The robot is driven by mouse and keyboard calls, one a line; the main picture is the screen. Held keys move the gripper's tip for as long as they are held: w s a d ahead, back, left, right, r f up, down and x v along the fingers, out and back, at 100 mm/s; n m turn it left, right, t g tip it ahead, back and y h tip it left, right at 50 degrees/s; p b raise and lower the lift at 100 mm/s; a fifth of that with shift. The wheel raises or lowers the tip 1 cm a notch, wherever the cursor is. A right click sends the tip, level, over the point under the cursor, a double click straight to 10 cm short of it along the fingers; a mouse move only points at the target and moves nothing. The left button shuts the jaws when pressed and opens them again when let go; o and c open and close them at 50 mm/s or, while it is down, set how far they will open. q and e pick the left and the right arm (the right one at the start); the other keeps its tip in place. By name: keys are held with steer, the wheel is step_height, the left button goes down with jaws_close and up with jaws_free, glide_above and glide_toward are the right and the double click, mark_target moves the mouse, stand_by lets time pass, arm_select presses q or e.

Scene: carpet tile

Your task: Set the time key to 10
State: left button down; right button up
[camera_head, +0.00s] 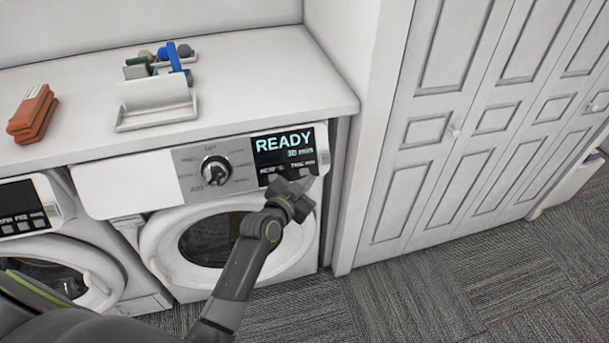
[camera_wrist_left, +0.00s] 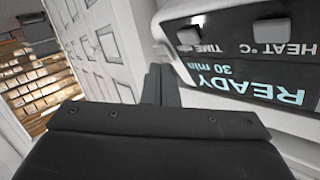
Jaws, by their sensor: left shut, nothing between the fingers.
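The machine's dark display (camera_head: 283,147) reads "READY" and "30 min" in the head view. It shows upside down in the left wrist view (camera_wrist_left: 250,85). The pale time key (camera_wrist_left: 188,37) sits by the label "TIME" in the left wrist view, beside the heat key (camera_wrist_left: 271,32). In the head view my left gripper (camera_head: 305,187) is shut and empty, just in front of the panel's lower right and covering part of the key area. Its fingers (camera_wrist_left: 161,85) point up near the time key in the left wrist view; I cannot tell whether they touch it. My right gripper is not in view.
A round dial (camera_head: 216,170) is left of the display, above the washer door (camera_head: 210,238). The white counter (camera_head: 260,75) holds a tray (camera_head: 155,120) and folded orange cloths (camera_head: 34,112). White closet doors (camera_head: 440,130) stand close on the right. The carpet (camera_head: 440,300) is clear.

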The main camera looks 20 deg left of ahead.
mark_target(304, 171)
arm_select(q)
steer(key=shift+w+a+f+b, duration=0.3)
steer(key=shift+w+a, duration=0.05)
steer(key=shift+w, duration=0.15)
steer(key=shift+w+a+f+b, duration=0.3)
steer(key=shift+w, duration=0.2)
stand_by(1.4)
steer(key=shift+w+a+f+b, duration=0.2)
steer(key=shift+w+b, duration=0.1)
steer(key=shift+w+a+f+b, duration=0.15)
steer(key=shift+w+a+b, duration=0.05)
steer(key=shift+w+b, duration=0.1)
stand_by(0.7)
steer(key=shift+s, duration=0.15)
steer(key=shift+s+d+r+p, duration=0.4)
steer(key=shift+s+p, duration=0.05)
steer(key=shift+s, duration=0.1)
